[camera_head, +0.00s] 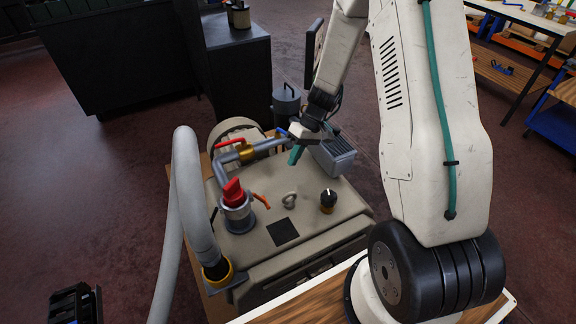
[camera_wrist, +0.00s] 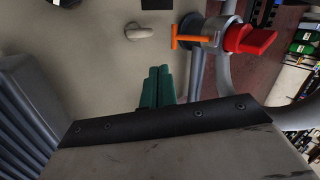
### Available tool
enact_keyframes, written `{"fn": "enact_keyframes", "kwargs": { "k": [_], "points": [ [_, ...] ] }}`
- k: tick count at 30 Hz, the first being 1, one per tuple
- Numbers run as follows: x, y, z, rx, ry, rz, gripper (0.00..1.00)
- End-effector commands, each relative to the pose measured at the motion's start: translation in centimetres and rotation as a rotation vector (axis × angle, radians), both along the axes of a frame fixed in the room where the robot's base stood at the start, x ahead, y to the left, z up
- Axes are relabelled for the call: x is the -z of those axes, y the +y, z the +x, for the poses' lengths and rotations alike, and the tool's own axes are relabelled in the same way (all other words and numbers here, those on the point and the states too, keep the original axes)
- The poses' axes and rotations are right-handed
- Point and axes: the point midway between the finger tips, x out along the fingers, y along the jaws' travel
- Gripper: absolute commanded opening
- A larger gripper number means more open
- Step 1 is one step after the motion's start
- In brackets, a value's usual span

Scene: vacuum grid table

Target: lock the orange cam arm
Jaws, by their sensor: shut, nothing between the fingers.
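The orange cam arm (camera_head: 261,201) sticks out to the right from the grey coupling (camera_head: 238,212) on the table top. In the wrist view the orange cam arm (camera_wrist: 190,38) is a T-shaped bar beside the coupling and the red part. My gripper (camera_head: 295,155) hangs above the back of the table, behind and to the right of the cam arm. Its green fingers show in the wrist view (camera_wrist: 157,85), pressed together and empty. They are apart from the cam arm.
A red knob (camera_head: 233,192) tops the coupling. Pipes with a red lever and a blue lever (camera_head: 282,132) run behind it. A thick hose (camera_head: 188,190) rises at left. A finned grey motor (camera_head: 336,155) stands near my gripper.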

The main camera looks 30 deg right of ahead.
Motion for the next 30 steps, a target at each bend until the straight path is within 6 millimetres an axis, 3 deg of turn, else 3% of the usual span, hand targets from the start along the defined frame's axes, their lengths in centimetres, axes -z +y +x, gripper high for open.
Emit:
{"fn": "enact_keyframes", "kwargs": {
  "k": [12,20,30],
  "points": [
    [7.4,4.6,-1.2,-0.003,0.007,0.001,0.0],
    [8.7,7.3,-1.7,-0.002,0.002,-0.001,0.0],
    [8.9,7.6,-1.8,0.0,0.002,0.0,0.0]
  ]
}}
